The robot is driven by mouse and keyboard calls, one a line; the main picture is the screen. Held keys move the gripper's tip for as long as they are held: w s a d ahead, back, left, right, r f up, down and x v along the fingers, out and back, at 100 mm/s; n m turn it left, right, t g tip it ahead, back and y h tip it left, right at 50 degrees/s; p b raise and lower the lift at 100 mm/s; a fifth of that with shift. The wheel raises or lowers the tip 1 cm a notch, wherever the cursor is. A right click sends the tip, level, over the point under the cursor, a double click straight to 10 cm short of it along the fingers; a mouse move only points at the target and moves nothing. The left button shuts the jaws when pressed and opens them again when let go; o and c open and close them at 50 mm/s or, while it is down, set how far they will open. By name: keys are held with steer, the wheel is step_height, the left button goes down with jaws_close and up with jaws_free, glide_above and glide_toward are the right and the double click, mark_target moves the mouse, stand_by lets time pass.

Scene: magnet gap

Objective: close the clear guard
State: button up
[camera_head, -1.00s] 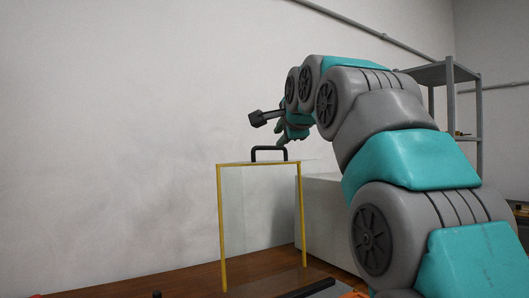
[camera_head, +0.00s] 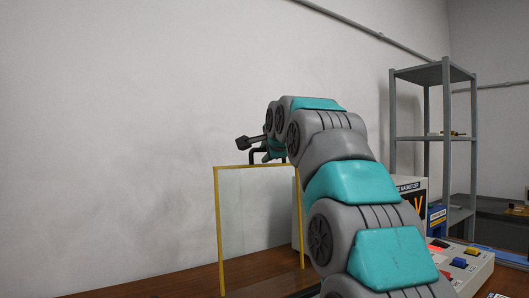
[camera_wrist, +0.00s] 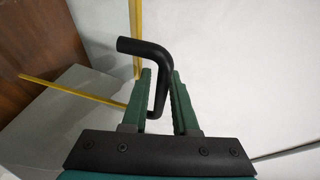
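The clear guard (camera_head: 216,225) is an upright transparent panel in a yellow frame, at the left of centre in the head view. Its black handle (camera_head: 252,156) sits on the top edge, partly hidden by my gripper. The yellow frame also shows in the wrist view (camera_wrist: 70,90).
The wooden bench top (camera_head: 170,280) lies under the guard. A grey shelf (camera_head: 433,75) stands behind. The wall (camera_head: 100,120) is bare at left.

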steer(key=shift+w+a+f, duration=0.15)
steer(key=shift+w, duration=0.45)
jaws_close()
stand_by(1.1)
